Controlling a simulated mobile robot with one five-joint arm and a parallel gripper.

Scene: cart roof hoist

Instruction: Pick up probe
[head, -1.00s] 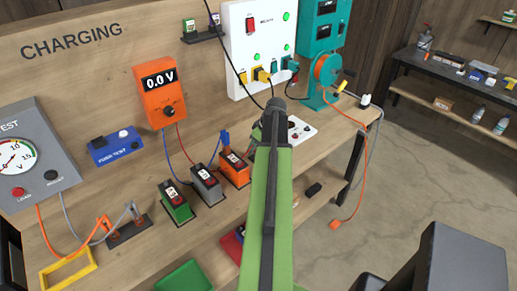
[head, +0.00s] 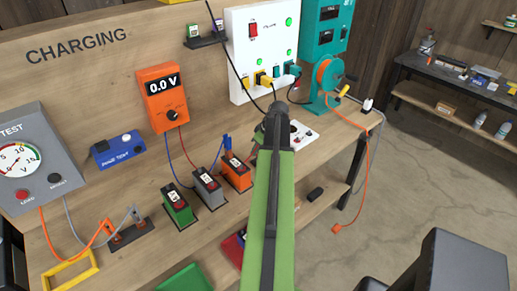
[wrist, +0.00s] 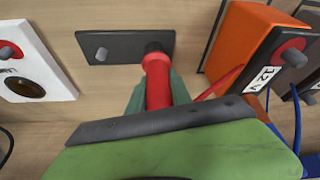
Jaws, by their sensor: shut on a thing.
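The red probe (wrist: 158,88) is in the middle of the wrist view. My gripper (wrist: 160,78) has its green fingers on either side of it, shut on it. The probe's far end is at a dark round spot on a dark plate (wrist: 124,37) with a grey peg at its left; whether the end still sits in the plate cannot be told. A red lead (wrist: 222,83) runs beside the fingers. In the head view my gripper (head: 277,112) is at the arm's far end, and the red probe is hidden. The orange meter (head: 164,96) reads 0.0 V, with red and blue leads below it.
Orange (head: 236,170), grey (head: 209,188) and green (head: 178,206) batteries stand in a row left of my arm. The orange one is close to the probe's right in the wrist view. A white panel with a black socket (wrist: 30,75) lies at left. An orange cable (head: 368,160) hangs off the bench.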

